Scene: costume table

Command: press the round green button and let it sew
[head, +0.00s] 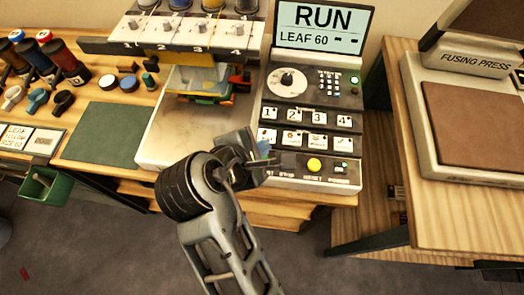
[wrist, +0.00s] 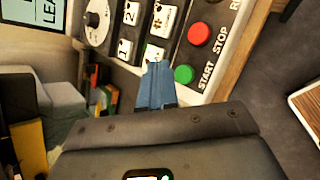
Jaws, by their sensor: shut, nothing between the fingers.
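The round green button (wrist: 184,74), marked START, shows on the sloped control panel in the wrist view. A round red button (wrist: 198,34), marked STOP, sits beside it. My gripper (wrist: 156,70) has its blue fingers shut and empty. In the wrist view its tips appear just left of the green button; I cannot tell whether they touch the panel. In the head view my gripper (head: 266,152) is over the panel's lower left and hides the green and red buttons. The machine's screen (head: 322,26) reads RUN and LEAF 60.
The panel also holds numbered keys (head: 294,116), a dial (head: 287,81) and a yellow button (head: 314,165). The sewing machine head with numbered knobs (head: 180,28) is at the upper left. A green mat (head: 103,134) lies left. A fusing press (head: 470,62) stands right.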

